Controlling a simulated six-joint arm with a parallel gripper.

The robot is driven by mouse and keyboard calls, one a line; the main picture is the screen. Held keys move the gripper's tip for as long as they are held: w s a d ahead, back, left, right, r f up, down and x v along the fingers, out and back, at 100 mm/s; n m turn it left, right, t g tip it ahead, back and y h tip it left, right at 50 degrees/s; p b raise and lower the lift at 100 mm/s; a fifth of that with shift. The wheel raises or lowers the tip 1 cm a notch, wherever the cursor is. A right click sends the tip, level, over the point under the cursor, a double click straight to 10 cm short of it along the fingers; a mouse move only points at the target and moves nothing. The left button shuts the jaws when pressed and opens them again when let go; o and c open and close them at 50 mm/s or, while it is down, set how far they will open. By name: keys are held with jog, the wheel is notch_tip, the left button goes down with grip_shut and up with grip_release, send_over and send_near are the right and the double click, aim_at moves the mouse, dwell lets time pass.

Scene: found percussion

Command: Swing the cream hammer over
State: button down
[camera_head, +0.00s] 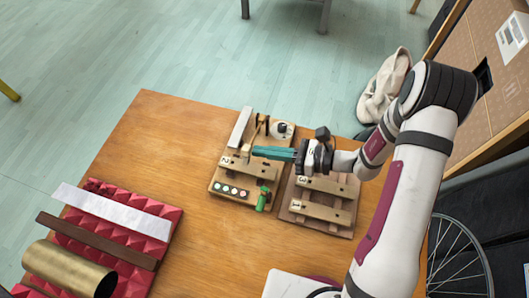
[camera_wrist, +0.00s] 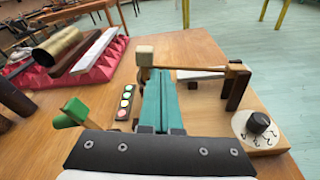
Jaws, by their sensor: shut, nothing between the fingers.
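The cream hammer (camera_wrist: 145,55) has a block head on a thin wooden handle, which runs right to a dark upright post (camera_wrist: 237,86) in the wrist view. In the head view the cream hammer (camera_head: 245,152) is small and partly crowded by my fingers. My gripper (camera_head: 256,152) has teal fingers, shut with nothing between them. In the wrist view my gripper (camera_wrist: 159,74) has its fingertips just right of the cream head, close to the handle; I cannot tell if they touch. A green hammer (camera_wrist: 73,113) stands tilted at the left; it also shows in the head view (camera_head: 262,200).
A dial with a black knob (camera_wrist: 258,123) sits right of my fingers. A strip of coloured buttons (camera_head: 231,190) is on the board. Wooden bars on a second board (camera_head: 316,210) lie to the right. Red foam (camera_head: 160,210) with bars and a brass tube (camera_head: 65,268) is left.

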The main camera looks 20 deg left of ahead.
jog(key=w+r+m+g+y, duration=0.2)
jog(key=w+r+m, duration=0.6)
jog(key=w+m, duration=0.5)
jog(key=shift+w+r+m+g, duration=0.15)
jog(key=shift+w+m+g, duration=0.2)
jog(key=shift+m, duration=1.55)
